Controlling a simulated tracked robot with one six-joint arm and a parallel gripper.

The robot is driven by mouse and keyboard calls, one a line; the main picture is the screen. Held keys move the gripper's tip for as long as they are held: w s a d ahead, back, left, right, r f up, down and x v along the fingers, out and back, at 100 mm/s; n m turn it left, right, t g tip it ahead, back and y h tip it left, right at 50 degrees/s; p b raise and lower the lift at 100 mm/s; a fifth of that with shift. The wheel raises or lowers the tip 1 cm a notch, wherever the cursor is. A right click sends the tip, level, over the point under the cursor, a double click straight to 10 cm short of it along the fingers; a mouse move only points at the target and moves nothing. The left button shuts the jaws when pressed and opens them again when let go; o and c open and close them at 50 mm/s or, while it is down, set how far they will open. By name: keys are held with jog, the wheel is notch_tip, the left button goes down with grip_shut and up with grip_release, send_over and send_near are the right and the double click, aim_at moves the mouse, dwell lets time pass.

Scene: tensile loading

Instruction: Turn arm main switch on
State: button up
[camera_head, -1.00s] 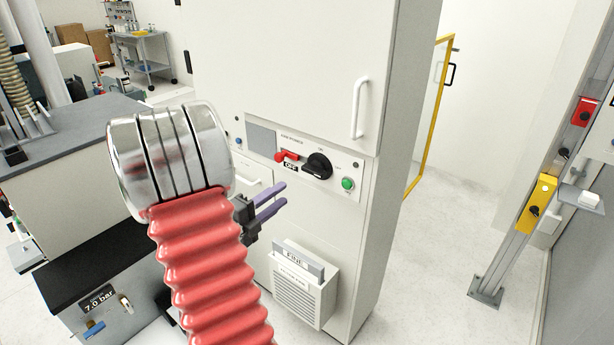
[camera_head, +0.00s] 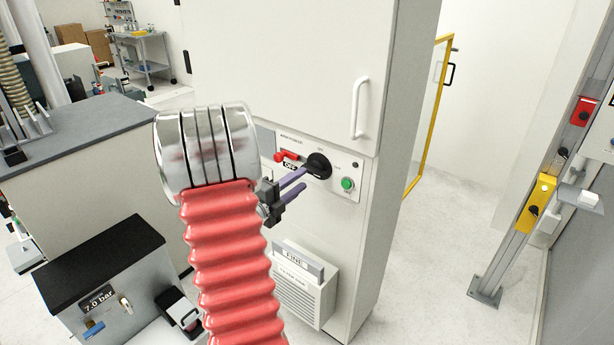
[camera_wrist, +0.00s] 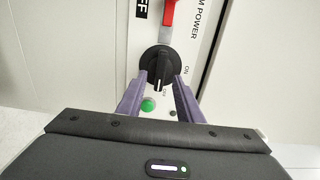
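The arm main switch is a black rotary knob (camera_head: 319,165) on the arm power panel (camera_head: 343,197) of the white cabinet. In the wrist view the knob (camera_wrist: 160,66) sits just beyond my fingers, and its pale pointer mark faces down the picture. My gripper (camera_head: 303,181) is open. Its two purple fingers (camera_wrist: 162,80) lie either side of the knob's lower part in the wrist view. I cannot tell whether they touch it. A red lever (camera_head: 286,156) with an OFF label (camera_head: 290,167) is left of the knob.
A green button (camera_head: 347,184) is right of and below the knob. The cabinet door handle (camera_head: 360,108) is above. A vented box marked FINE (camera_head: 300,285) sticks out below the panel. A dark-topped bench (camera_head: 70,125) stands left. Open floor lies to the right.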

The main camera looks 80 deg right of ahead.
aim_at(310, 173)
jog(key=shift+x, duration=2.4)
jog(key=shift+c, duration=0.5)
grip_shut()
jog(key=shift+a, duration=0.2)
jog(key=shift+d, duration=0.1)
